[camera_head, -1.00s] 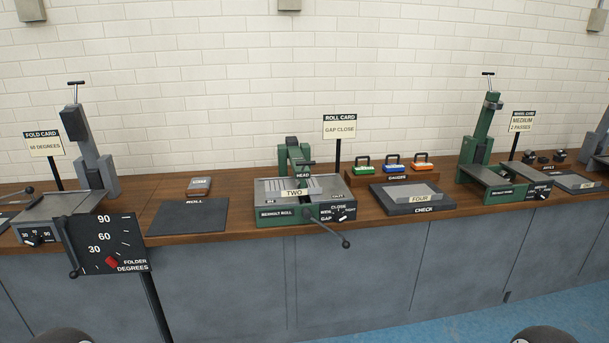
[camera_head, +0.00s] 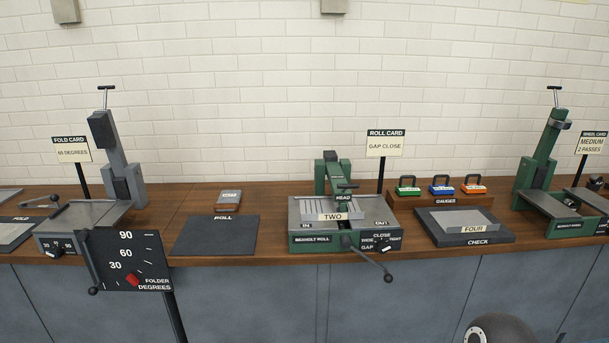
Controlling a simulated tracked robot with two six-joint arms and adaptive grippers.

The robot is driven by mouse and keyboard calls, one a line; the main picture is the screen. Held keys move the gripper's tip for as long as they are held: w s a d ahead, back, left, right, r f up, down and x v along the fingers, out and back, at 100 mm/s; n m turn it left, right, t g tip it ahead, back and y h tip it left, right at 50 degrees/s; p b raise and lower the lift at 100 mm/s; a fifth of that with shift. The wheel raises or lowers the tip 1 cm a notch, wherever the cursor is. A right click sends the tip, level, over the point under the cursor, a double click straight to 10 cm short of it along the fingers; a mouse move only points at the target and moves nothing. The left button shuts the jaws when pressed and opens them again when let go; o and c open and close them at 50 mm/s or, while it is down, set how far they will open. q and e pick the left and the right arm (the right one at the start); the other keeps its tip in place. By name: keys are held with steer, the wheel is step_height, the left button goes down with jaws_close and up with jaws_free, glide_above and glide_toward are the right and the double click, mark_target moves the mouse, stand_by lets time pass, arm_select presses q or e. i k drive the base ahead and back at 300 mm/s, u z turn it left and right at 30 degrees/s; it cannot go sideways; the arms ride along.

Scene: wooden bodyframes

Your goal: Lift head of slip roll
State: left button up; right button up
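The slip roll (camera_head: 310,243) is a green machine with a grey slotted top, standing on the wooden bench near the middle of the head view. Its front reads BEAHOLT ROLL, with a gap dial at the right and a crank handle (camera_head: 388,278) sticking out in front. Its green head (camera_head: 332,175) rises at the back, with a HEAD label and a small dark handle (camera_head: 347,186). A plate marked TWO (camera_head: 340,216) lies on its top. Neither of my grippers shows in the head view.
A dark ROLL mat (camera_head: 215,236) lies left of the machine, and the CHECK block (camera_head: 465,240) and colored gauges (camera_head: 440,186) stand right. A folder dial panel (camera_head: 128,262) stands before the bench at left. The ROLL CARD sign (camera_head: 385,146) rises behind the machine.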

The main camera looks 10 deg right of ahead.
mark_target(337, 174)
steer(key=u, duration=0.1)
steer(key=i, duration=1.1)
steer(key=z, duration=0.35)
